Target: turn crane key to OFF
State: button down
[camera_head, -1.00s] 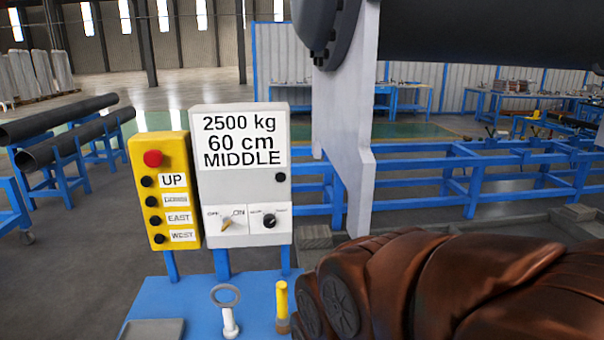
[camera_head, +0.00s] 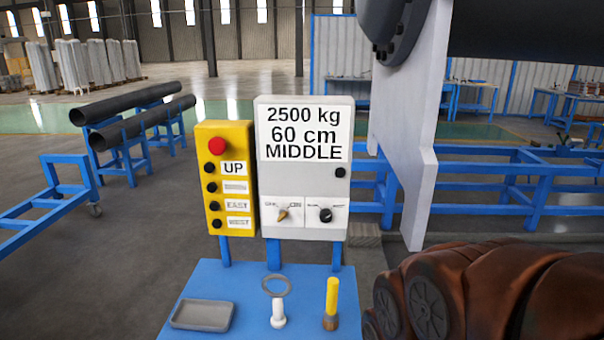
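The crane key (camera_head: 284,214) is a small tan-yellow knob on the white plate at the lower left of the grey control box (camera_head: 305,185). OFF and ON labels stand above it, to the left and right. The key is tilted, its upper end leaning right, toward ON; its exact setting is hard to read. A black knob (camera_head: 326,215) sits on the plate to its right. A copper-brown jointed shape, which looks like my arm, fills the lower right, apart from the box. My gripper does not show.
A yellow button box (camera_head: 226,180) with a red button stands left of the grey box. The blue table (camera_head: 245,290) below holds a grey tray (camera_head: 203,315), a white bolt (camera_head: 278,315), a ring (camera_head: 276,284) and a yellow-handled tool (camera_head: 331,305). A pale flanged plate (camera_head: 418,150) stands to the right.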

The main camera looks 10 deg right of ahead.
aim_at(283, 213)
jog(key=k, duration=1.05)
jog(key=u, duration=1.15)
jog(key=i, duration=1.45)
jog(key=z, duration=0.95)
